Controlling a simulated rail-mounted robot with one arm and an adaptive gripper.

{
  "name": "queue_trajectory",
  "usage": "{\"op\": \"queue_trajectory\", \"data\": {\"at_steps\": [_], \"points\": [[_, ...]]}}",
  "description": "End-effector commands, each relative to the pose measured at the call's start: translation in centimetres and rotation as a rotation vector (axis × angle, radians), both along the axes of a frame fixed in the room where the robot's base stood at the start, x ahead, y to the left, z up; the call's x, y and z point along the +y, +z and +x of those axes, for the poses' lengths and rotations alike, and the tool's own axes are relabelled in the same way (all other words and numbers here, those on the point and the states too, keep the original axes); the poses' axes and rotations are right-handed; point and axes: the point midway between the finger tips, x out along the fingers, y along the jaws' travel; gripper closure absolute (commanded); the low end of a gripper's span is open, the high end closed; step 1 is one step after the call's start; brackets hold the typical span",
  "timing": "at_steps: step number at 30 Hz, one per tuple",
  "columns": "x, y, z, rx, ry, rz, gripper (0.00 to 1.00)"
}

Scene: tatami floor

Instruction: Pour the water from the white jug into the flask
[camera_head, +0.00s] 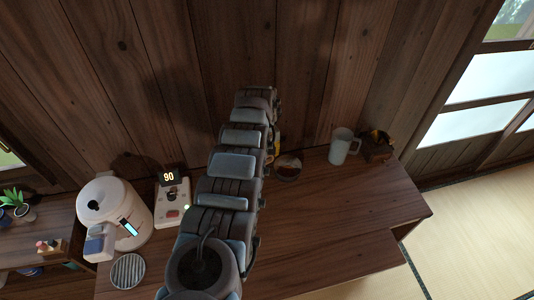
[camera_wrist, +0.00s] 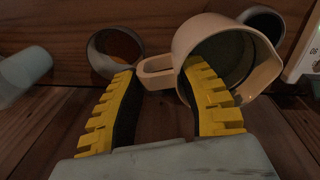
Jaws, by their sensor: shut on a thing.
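A cream-white jug (camera_wrist: 262,78) with a side handle (camera_wrist: 157,72) and a spout-like rim fills the right middle of the wrist view, its mouth facing the camera. My gripper (camera_wrist: 160,72) has its yellow fingers at the jug's handle side, shut on the jug. No water can be made out in its shadowed inside. In the head view my arm hides the jug, and only a bit of yellow finger (camera_head: 277,140) shows. I cannot tell for sure which vessel is the flask; a dark round-mouthed vessel (camera_wrist: 263,20) stands partly hidden behind the jug.
A bowl with brown contents (camera_head: 288,167) sits near my gripper. A device reading 90 (camera_head: 172,200) and a white kettle-like machine (camera_head: 118,208) stand left. The counter's right front is clear.

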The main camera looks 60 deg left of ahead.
Motion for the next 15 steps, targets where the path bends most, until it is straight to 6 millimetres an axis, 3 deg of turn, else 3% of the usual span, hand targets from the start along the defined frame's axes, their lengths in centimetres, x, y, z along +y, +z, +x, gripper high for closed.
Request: {"op": "queue_trajectory", "data": {"at_steps": [15], "points": [[-0.01, 0.41, -0.07, -0.023, 0.001, -0.006, 1.0]]}}
